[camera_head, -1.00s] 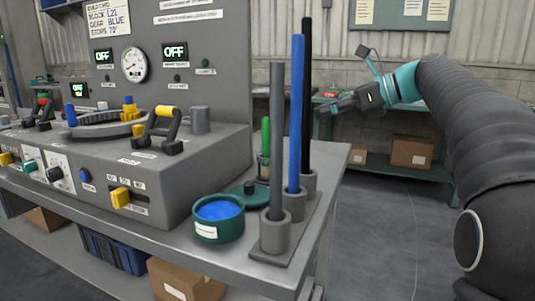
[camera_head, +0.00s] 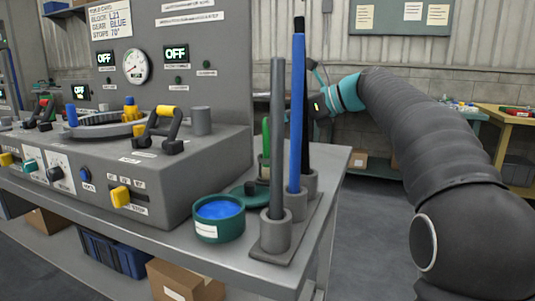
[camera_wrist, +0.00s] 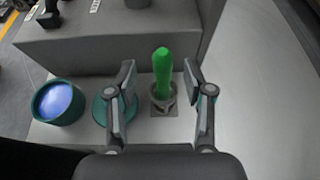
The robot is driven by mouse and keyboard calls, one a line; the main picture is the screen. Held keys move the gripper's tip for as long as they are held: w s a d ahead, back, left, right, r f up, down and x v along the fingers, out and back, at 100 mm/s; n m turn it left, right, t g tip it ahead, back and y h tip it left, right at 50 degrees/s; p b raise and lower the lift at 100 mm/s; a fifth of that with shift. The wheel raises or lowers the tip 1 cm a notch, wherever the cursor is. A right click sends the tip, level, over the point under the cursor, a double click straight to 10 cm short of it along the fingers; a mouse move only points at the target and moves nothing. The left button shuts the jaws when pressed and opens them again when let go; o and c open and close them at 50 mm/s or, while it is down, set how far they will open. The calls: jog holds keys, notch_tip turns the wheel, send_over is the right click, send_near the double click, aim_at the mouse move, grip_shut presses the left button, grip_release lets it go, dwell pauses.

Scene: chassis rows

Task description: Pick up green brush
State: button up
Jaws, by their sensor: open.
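The green brush (camera_head: 266,138) stands upright in a grey holder behind the tall rods in the head view. In the wrist view the green brush (camera_wrist: 162,73) rises from its round holder (camera_wrist: 163,100), which sits on a small square base. My gripper (camera_wrist: 159,70) is open, with one finger on each side of the brush in the picture and a gap on both sides. I cannot tell how far beyond the fingertips the brush is. In the head view my gripper is mostly hidden behind the blue and black rods.
A grey rod (camera_head: 277,140), a blue rod (camera_head: 297,120) and a black rod (camera_head: 299,25) stand in holders close by. A teal pot with blue content (camera_head: 219,222) and a teal lid (camera_head: 250,192) lie beside them. The control console (camera_head: 140,190) fills the left.

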aim_at(267, 149)
jog(key=x, duration=0.4)
jog(key=shift+w+a+f+b, duration=0.1)
jog(key=shift+f+b, duration=0.2)
grip_shut()
jog(key=shift+r, duration=0.1)
